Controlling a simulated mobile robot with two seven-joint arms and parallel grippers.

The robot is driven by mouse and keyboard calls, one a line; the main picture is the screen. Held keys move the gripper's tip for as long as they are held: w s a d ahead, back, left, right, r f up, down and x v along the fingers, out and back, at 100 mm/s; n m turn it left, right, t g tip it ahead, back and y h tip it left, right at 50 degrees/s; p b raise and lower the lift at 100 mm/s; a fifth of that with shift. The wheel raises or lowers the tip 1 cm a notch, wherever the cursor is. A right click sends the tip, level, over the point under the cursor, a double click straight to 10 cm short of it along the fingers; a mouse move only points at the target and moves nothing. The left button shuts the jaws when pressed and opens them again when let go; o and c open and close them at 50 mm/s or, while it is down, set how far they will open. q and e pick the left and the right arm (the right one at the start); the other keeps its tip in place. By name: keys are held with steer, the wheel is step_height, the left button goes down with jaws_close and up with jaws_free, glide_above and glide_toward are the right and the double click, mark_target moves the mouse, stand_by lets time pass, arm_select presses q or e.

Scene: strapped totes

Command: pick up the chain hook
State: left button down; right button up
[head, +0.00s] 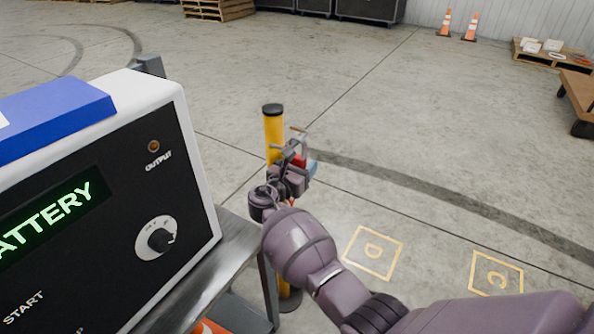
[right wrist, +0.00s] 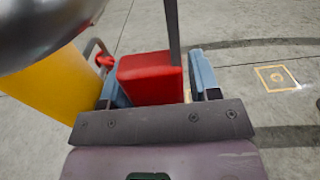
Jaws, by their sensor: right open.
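My right gripper (head: 297,168) is open beside the top of a yellow post (head: 273,138) with a black cap. In the right wrist view, its blue-grey fingers (right wrist: 160,82) stand on either side of a red block (right wrist: 146,76) with a grey bar rising from it. This block looks like the grip of the chain hook, though its shape is partly hidden. I cannot tell whether either finger touches it. The yellow post (right wrist: 48,86) is close on the left, with a thin grey loop and a small red piece (right wrist: 104,61) beside it. My left gripper is out of view.
A battery charger (head: 105,215) with a blue box (head: 50,118) on top stands on a metal cart (head: 238,250) at left. Floor squares marked D (head: 373,252) and C (head: 496,278) lie at right. Pallets, cones (head: 446,22) and dark cases are far back. The middle floor is clear.

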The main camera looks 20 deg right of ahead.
steer(key=shift+w+d+r, duration=0.1)
steer(key=shift+r, duration=0.05)
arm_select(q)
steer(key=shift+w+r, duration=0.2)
arm_select(e)
steer(key=c, duration=0.7)
steer(key=shift+c, duration=0.2)
